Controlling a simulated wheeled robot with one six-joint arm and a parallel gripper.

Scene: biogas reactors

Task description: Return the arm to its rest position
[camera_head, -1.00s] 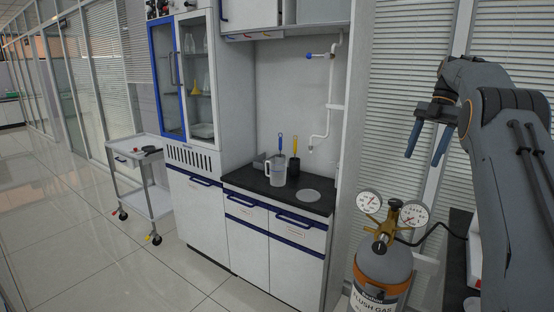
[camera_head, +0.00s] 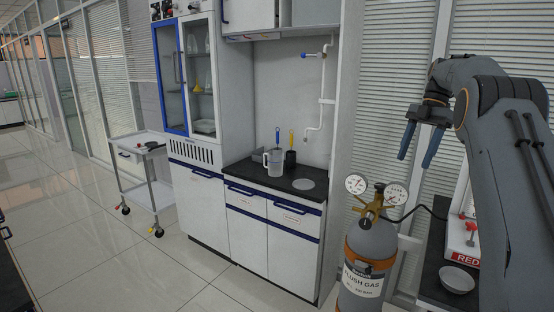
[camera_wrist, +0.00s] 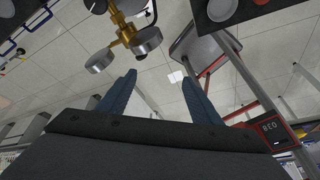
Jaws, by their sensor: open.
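My gripper (camera_head: 419,142) is at the right of the head view, with its two blue fingers apart and nothing between them. My arm is folded, with the gripper hanging in front of the window blinds, above and to the right of the gas cylinder. In the wrist view my gripper (camera_wrist: 160,100) also shows open and empty. The flush gas cylinder (camera_head: 368,262) stands upright below, with a brass regulator and two round gauges (camera_head: 382,191) on top. The gauges also show in the wrist view (camera_wrist: 122,38), apart from the fingers.
A dark bench (camera_head: 433,284) with a small bowl (camera_head: 456,279) and a red-and-white box (camera_head: 463,243) is at right, beside my arm. A counter (camera_head: 240,173) with a jug (camera_head: 274,162) stands at centre. A trolley (camera_head: 150,183) is at left. The tiled floor at left is clear.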

